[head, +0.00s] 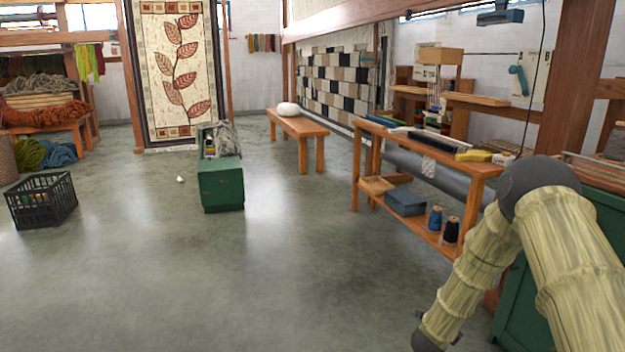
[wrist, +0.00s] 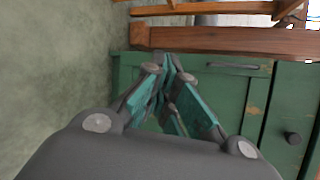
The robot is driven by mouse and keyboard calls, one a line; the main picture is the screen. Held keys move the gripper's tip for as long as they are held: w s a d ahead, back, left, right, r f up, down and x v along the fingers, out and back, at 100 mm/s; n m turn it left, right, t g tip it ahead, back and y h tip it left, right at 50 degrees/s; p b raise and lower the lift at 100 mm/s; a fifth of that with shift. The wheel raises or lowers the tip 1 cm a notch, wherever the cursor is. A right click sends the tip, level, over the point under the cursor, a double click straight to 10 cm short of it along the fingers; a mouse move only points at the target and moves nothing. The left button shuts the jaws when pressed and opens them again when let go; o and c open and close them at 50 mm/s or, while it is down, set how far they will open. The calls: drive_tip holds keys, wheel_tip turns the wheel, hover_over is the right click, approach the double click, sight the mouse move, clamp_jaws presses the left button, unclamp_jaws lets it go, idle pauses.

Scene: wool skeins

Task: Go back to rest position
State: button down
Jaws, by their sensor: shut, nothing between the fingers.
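My gripper (wrist: 168,68) shows in the wrist view, with its teal-sided fingers drawn together and nothing held between them. It points toward a green wooden cabinet (wrist: 228,92) with a drawer and a dark knob. I cannot tell from this view how far the fingertips are from the cabinet. In the head view my arm, in a pale ribbed sleeve, is bent at the right side. The gripper itself is not visible there.
A wooden workbench (head: 478,167) stands at the right, near my arm. A green chest (head: 221,185), a black crate (head: 66,204) and a bench (head: 310,129) with a white bundle (head: 289,109) stand farther off. The middle floor is clear.

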drive_tip(key=s+a+f+n+g+y+p, duration=0.1)
drive_tip(key=s+a+f+n+y, duration=0.1)
drive_tip(key=s+a+f+n, duration=0.4)
drive_tip(key=s+a+f+n+g+y, duration=0.1)
drive_tip(key=s+a+f+n+y, duration=0.3)
drive_tip(key=s, duration=0.4)
drive_tip(key=s+a+f+n+g+y+p, duration=0.1)
drive_tip(key=s+a+f+n, duration=0.2)
drive_tip(key=s+f+n, duration=0.4)
drive_tip(key=s+a+n+g+y+p, duration=0.1)
drive_tip(key=s+a+n+g, duration=0.2)
drive_tip(key=s, duration=0.7)
drive_tip(key=s+a+r+n+g+y, duration=0.1)
drive_tip(key=s+a+n+g, duration=0.1)
drive_tip(key=s+n, duration=0.65)
drive_tip(key=s+a+n+g+y+p, duration=0.1)
drive_tip(key=s+a+n+g, duration=0.15)
drive_tip(key=s, duration=1.05)
wheel_tip(320, 180, up, 38)
drive_tip(key=p, duration=3.7)
drive_tip(key=shift+a, duration=0.25)
